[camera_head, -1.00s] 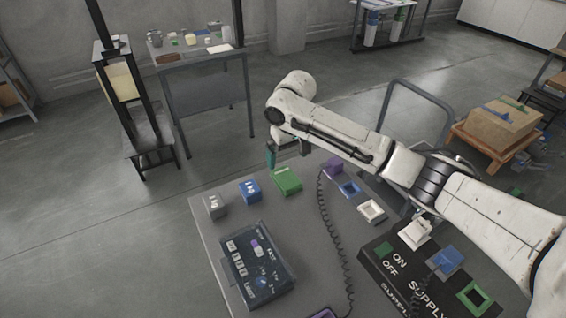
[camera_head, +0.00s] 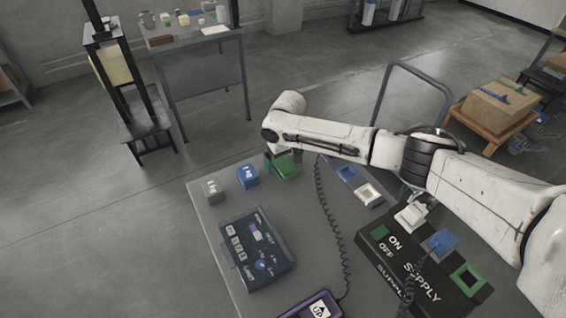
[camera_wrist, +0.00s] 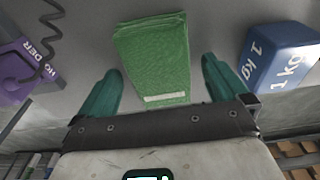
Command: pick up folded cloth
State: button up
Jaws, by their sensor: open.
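The folded cloth is green with a pale strip along one edge. It lies flat on the grey table in the wrist view (camera_wrist: 155,60), between and beyond the two teal fingertips of my gripper (camera_wrist: 162,88). My gripper (camera_head: 270,162) shows there only in part, at the cloth's left side.
A blue 1 kg weight (camera_wrist: 283,58) stands close to the right of the cloth in the wrist view, and a purple holder (camera_wrist: 25,70) is at left. A grey weight (camera_head: 212,188), a control box (camera_head: 256,250) and a black supply box (camera_head: 425,275) are on the table (camera_head: 205,225).

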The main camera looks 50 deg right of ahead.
aim_at(283, 160)
jog(key=shift+f, duration=0.15)
jog(key=c, duration=1)
jog(key=shift+r, duration=0.45)
notch_tip(283, 160, up, 2)
jog(key=shift+r+b, duration=0.2)
jog(key=shift+b, duration=0.2)
jog(key=s+r, duration=0.2)
jog(key=r, duration=0.1)
jog(key=s+r, duration=0.1)
jog(key=s, duration=0.1)
jog(key=shift+a+r, duration=0.3)
jog(key=shift+r, duration=0.05)
jog(key=s+r, duration=0.1)
jog(key=s, duration=0.2)
jog(key=s+r, duration=0.2)
jog(key=s, duration=0.1)
jog(key=s+a+r+b, duration=0.1)
jog(key=s+r, duration=0.1)
jog(key=s, duration=0.2)
jog(key=shift+a, duration=0.1)
jog(key=shift+w, duration=0.1)
